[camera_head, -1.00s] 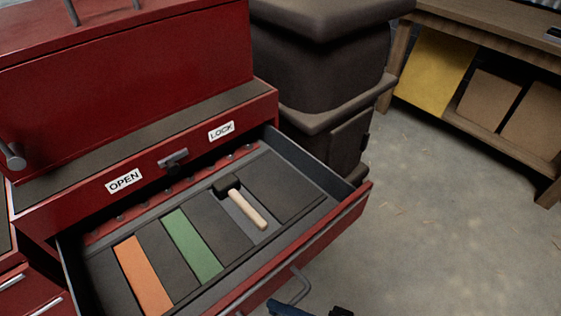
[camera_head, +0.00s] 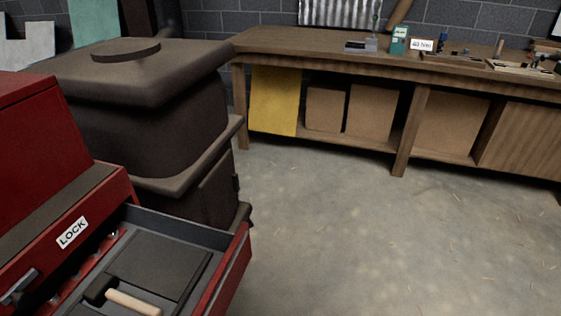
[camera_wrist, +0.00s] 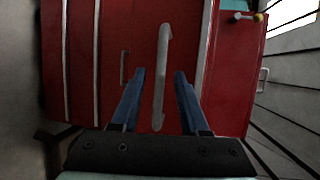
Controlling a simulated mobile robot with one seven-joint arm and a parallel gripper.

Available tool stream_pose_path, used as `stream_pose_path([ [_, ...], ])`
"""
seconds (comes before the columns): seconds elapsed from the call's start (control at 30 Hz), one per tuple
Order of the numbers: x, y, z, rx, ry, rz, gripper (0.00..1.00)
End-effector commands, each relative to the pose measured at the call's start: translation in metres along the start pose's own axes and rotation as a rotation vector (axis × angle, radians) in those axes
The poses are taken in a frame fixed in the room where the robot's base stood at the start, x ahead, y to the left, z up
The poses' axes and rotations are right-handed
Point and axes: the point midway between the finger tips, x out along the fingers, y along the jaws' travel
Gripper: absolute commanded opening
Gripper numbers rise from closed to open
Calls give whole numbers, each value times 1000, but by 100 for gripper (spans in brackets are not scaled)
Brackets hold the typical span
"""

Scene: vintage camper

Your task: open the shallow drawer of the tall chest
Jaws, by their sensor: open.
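The red tall chest (camera_head: 40,140) stands at the left edge of the head view, partly cut off. Its shallow drawer (camera_head: 232,268) is pulled out and shows a grey lined inside with a mallet (camera_head: 132,302) in it. A white LOCK label (camera_head: 72,232) is on the chest front above the drawer. In the wrist view, my gripper (camera_wrist: 160,73) is open, with its blue fingers on either side of a grey bar handle (camera_wrist: 163,65) in front of red drawer fronts. I cannot tell whether the fingers touch the handle. The gripper is not in the head view.
A dark brown lidded bin (camera_head: 150,110) stands right beside the chest. A wooden workbench (camera_head: 410,62) with boxes below runs along the back wall. The concrete floor (camera_head: 370,240) between is clear.

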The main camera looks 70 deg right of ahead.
Motion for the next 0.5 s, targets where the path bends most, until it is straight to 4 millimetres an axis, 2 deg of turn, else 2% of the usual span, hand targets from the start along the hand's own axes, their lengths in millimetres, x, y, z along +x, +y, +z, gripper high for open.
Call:
stream_pose_path([
  [0.3, -70, -1, -1, -2, 5, -1, 45],
  [0.5, -103, 0, -1, -1, 5, -1, 45],
])
